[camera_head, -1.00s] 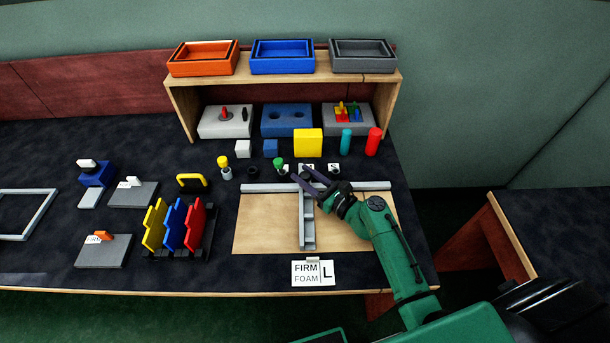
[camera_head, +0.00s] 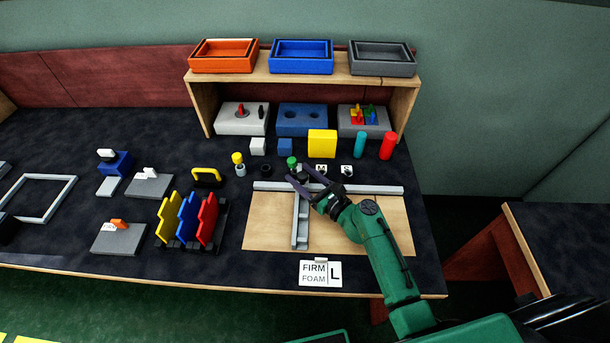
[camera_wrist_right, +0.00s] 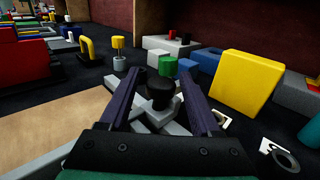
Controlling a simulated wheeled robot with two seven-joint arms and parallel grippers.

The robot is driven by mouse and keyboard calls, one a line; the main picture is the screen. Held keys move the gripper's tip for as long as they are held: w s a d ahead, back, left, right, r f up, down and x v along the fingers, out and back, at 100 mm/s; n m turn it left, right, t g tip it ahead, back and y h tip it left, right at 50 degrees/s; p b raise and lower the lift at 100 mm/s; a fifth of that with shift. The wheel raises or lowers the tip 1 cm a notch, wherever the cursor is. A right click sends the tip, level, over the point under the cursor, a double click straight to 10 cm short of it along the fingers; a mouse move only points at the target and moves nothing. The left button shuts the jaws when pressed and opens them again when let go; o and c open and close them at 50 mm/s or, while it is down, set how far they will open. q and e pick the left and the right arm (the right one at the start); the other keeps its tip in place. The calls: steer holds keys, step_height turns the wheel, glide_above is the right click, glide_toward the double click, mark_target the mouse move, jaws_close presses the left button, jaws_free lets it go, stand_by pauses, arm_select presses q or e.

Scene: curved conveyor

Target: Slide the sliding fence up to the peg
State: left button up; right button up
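The sliding fence (camera_head: 300,225) is a grey bar running front to back on a wooden board (camera_head: 370,225), meeting a long grey rail (camera_head: 375,189) at the back. My right gripper (camera_head: 296,179) is over the fence's rail end. In the right wrist view a black knob (camera_wrist_right: 161,91) stands between the fingers of my right gripper (camera_wrist_right: 175,80). The fingers are apart, with a visible gap to the right of the knob. Contact on the left is unclear. I cannot pick out the peg for certain. My left gripper is out of view.
A green-topped piece (camera_head: 291,162) and a yellow block (camera_head: 322,143) stand behind the rail. A rack with yellow, blue and red plates (camera_head: 188,222) is left of the board. A "FIRM FOAM L" card (camera_head: 320,273) is in front. The board's left part is bare.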

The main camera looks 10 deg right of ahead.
steer(key=shift+d, duration=0.1)
steer(key=shift+s+d+f, duration=0.1)
steer(key=shift+s+d, duration=0.1)
steer(key=shift+s, duration=0.15)
steer(key=b+v, duration=0.2)
steer(key=v, duration=1.1)
steer(key=shift+s, duration=0.15)
steer(key=shift+s+d, duration=0.1)
steer(key=shift+s, duration=0.1)
